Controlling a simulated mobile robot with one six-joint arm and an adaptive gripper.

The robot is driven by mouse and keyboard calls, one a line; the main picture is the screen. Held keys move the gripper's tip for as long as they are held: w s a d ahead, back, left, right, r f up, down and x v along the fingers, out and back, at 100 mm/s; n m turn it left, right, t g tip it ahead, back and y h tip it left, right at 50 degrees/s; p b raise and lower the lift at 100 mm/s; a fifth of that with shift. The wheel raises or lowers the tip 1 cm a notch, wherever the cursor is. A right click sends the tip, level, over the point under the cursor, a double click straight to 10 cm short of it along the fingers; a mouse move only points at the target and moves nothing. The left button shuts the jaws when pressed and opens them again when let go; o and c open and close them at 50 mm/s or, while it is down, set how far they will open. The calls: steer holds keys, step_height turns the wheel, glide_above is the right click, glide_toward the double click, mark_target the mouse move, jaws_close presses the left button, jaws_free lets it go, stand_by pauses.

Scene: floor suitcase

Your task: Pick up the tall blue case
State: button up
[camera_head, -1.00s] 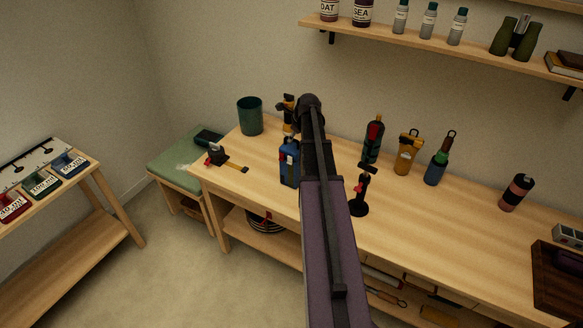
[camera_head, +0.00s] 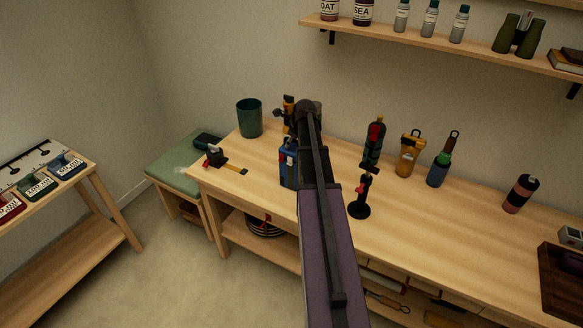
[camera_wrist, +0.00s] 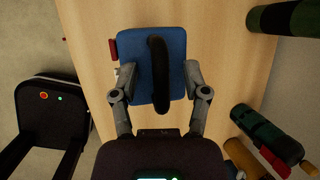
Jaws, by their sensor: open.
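The tall blue case (camera_head: 288,166) stands on the wooden workbench (camera_head: 262,172), just left of my arm, which hides part of it in the head view. In the wrist view I look down on the blue case (camera_wrist: 140,85), with a black handle (camera_wrist: 158,70) arched over its top. A small red part shows on its left side. My gripper (camera_wrist: 160,78) is open, with one finger at the left side of the case and one at the right. I cannot tell whether either finger touches it. In the head view my arm hides the gripper.
A black stand (camera_head: 359,196) is right of my arm. A dark bottle (camera_head: 374,145), a yellow lantern-like item (camera_head: 410,152) and a blue-green bottle (camera_head: 440,165) stand further right. A green bin (camera_head: 249,117) and a hand tool (camera_head: 219,158) are left. The bench's front is mostly clear.

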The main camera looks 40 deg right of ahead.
jaws_close()
steer(key=shift+r, duration=0.1)
stand_by(0.4)
steer(key=shift+d+r+p, duration=0.1)
steer(key=shift+r+p, duration=1.65)
steer(key=shift+p, duration=0.1)
steer(key=s+a, duration=0.2)
steer(key=s, duration=0.5)
steer(key=s+a+r+p, duration=0.1)
steer(key=s+a, duration=0.2)
steer(key=s, duration=0.5)
steer(key=shift+s+r, duration=0.15)
